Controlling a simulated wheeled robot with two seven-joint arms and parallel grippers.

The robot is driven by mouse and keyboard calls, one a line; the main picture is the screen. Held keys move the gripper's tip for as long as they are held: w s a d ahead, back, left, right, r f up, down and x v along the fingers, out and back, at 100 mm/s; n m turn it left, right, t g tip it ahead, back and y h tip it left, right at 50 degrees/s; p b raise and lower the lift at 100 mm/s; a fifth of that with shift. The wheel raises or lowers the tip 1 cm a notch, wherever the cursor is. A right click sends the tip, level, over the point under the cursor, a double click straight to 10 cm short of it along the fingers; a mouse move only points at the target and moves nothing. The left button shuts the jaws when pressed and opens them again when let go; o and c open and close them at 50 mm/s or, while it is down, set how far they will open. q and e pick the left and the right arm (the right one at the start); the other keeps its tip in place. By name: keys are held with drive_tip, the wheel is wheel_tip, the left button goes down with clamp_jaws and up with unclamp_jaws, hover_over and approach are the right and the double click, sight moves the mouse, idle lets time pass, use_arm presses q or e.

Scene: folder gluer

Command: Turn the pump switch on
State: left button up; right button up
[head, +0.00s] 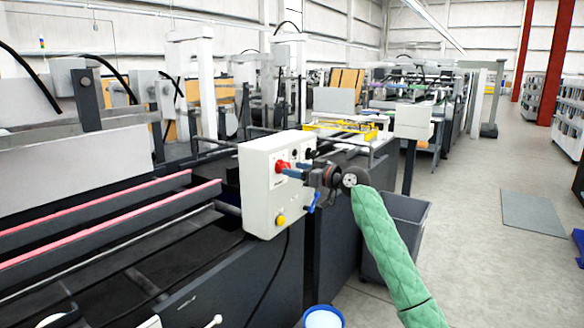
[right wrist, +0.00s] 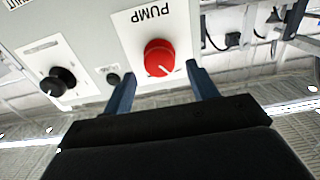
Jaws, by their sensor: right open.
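The pump switch is a red rotary knob (head: 281,167) on the front of a white control box (head: 258,205). In the right wrist view the red knob (right wrist: 159,55) sits on a white plate marked PUMP, which appears upside down. A pale pointer mark shows on its lower edge. My right gripper (head: 298,187) is close in front of the box, with its blue fingers towards the panel. In the right wrist view the open fingers (right wrist: 163,80) lie either side of the knob, with gaps visible; contact cannot be told. My left gripper is not in view.
A black knob (right wrist: 58,81) and a small dark button (right wrist: 113,78) are near the pump knob. A yellow button (head: 281,220) is low on the box. A grey bin (head: 408,212) stands beside the machine.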

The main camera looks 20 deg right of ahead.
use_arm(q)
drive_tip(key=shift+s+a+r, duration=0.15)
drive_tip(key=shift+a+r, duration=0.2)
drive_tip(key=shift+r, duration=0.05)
use_arm(e)
drive_tip(key=shift+x, duration=0.95)
drive_tip(key=c, duration=1)
drive_tip(key=shift+o, duration=0.2)
